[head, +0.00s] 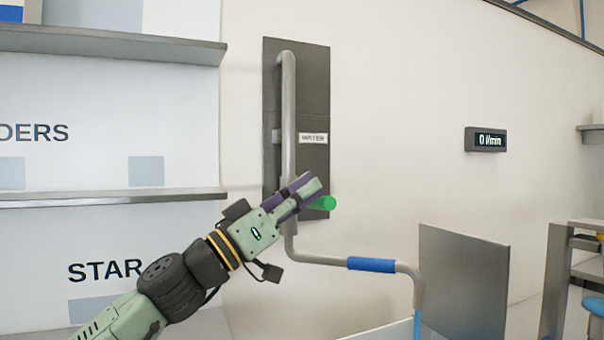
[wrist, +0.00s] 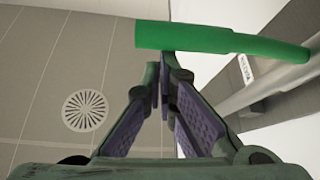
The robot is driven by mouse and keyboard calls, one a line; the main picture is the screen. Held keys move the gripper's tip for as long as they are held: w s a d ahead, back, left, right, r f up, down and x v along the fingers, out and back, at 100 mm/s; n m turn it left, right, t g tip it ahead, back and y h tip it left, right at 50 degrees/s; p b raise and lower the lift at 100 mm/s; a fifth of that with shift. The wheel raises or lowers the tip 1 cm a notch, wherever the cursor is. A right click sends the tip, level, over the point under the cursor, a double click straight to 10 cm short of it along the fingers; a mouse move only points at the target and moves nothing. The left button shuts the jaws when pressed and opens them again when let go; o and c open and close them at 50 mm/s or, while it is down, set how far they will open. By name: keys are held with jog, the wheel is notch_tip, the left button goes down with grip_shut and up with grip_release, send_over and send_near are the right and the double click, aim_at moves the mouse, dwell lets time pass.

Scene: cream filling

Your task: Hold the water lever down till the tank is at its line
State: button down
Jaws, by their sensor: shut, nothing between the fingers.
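The water lever's green handle (head: 322,203) sticks out from the lower part of the dark wall plate (head: 315,90) labelled WATER. My gripper (head: 310,184) is shut and empty, its fingers just above and in front of the handle in the head view. In the wrist view the green handle (wrist: 185,37) lies across, just past the shut fingertips (wrist: 168,62); I cannot tell whether they touch it. Part of a tank (head: 390,332) shows at the bottom edge under the spout; its line and water level are out of view.
A grey pipe (head: 288,110) runs down the plate to a spout with a blue sleeve (head: 371,265). A wall display (head: 489,140) reads 0 l/min. A grey panel (head: 465,280) stands right of the spout. Shelves (head: 110,196) are at left. A floor drain (wrist: 85,110) shows below.

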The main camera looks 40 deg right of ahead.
jog(key=shift+s+f, duration=0.3)
jog(key=shift+f, duration=0.5)
jog(key=shift+s+f, duration=0.1)
jog(key=shift+f, duration=0.05)
dwell(1.7)
dwell(3.9)
